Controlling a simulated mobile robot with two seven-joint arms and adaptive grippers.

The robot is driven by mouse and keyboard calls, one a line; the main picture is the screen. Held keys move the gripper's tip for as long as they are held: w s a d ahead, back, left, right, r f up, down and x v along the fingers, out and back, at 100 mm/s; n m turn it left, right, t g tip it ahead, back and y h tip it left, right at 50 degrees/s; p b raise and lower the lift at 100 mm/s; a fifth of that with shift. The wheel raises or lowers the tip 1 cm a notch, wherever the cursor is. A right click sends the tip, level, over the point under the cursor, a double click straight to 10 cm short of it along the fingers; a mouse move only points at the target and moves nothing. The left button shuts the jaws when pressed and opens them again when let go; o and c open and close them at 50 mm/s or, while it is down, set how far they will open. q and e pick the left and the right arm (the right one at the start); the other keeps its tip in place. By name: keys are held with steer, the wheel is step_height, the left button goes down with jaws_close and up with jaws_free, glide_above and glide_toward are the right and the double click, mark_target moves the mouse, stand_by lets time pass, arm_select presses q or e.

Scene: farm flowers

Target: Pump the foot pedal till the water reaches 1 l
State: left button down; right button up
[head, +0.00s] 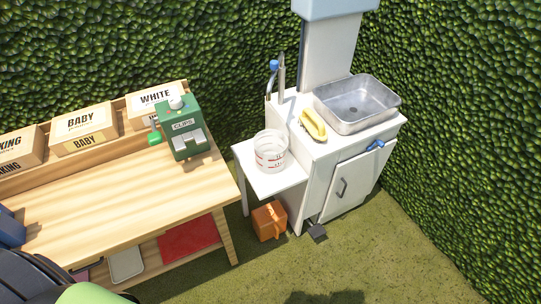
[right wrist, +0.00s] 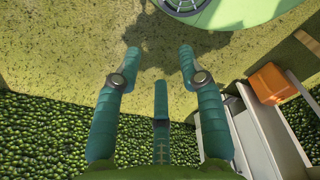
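A dark foot pedal (head: 316,232) sticks out at floor level from the base of the white sink cabinet (head: 329,202). A clear measuring jug (head: 271,151) with red marks stands upright on the white side shelf (head: 286,182). I cannot make out a water level in it. A tap with a blue top (head: 273,66) rises behind the jug, at the cabinet's back left. My right gripper (right wrist: 158,52) shows teal fingers spread apart with nothing between them, above the grassy floor. It does not show in the head view. My left gripper is not in view.
A metal basin (head: 358,104) and a yellow object (head: 313,125) sit on the cabinet. An orange box (head: 269,220) stands under the side shelf. A wooden table (head: 120,202) with a green clips dispenser (head: 184,130) is at left. Grass in front of the pedal is clear.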

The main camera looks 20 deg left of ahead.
stand_by(0.4)
jaws_close()
steer(key=shift+a, duration=0.1)
steer(key=shift+w, duration=0.1)
stand_by(0.9)
